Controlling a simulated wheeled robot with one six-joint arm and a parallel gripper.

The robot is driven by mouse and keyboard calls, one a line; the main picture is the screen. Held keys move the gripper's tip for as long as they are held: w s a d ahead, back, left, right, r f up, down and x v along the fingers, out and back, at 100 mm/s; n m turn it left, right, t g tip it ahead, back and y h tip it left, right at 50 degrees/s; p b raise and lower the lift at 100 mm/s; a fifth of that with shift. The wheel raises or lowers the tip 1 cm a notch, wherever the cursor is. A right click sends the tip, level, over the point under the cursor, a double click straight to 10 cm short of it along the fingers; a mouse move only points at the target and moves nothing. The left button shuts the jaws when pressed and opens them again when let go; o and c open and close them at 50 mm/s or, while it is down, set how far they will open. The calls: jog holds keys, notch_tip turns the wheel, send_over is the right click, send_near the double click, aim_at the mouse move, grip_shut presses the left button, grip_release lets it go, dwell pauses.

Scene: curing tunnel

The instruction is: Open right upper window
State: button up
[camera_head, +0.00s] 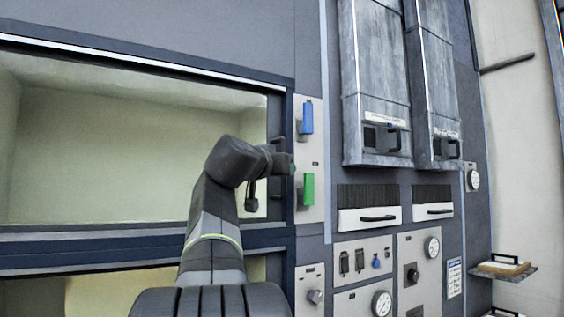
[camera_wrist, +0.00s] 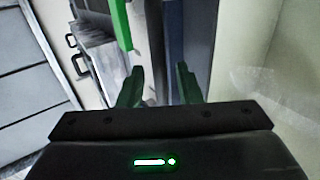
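The upper window (camera_head: 130,150) is a wide opening in a dark blue frame at the left of the head view, with a pale interior. I cannot tell whether a pane covers it. Right of it, a light panel carries a blue handle (camera_head: 307,117) above a green handle (camera_head: 308,189). My gripper (camera_head: 291,164) is at this panel, at a height between the two handles. In the wrist view, the green fingers of my gripper (camera_wrist: 158,88) are apart with nothing seen between them. A green handle (camera_wrist: 121,24) shows beyond the left finger, apparently not between the fingers.
A lower window (camera_head: 35,297) lies below the upper one. To the right are tall metal housings (camera_head: 375,75), drawer fronts with black handles (camera_head: 368,218), gauges and switches (camera_head: 360,262). A small shelf (camera_head: 505,270) juts out at the far right.

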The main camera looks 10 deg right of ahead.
jog(key=shift+x, duration=0.8)
grip_shut()
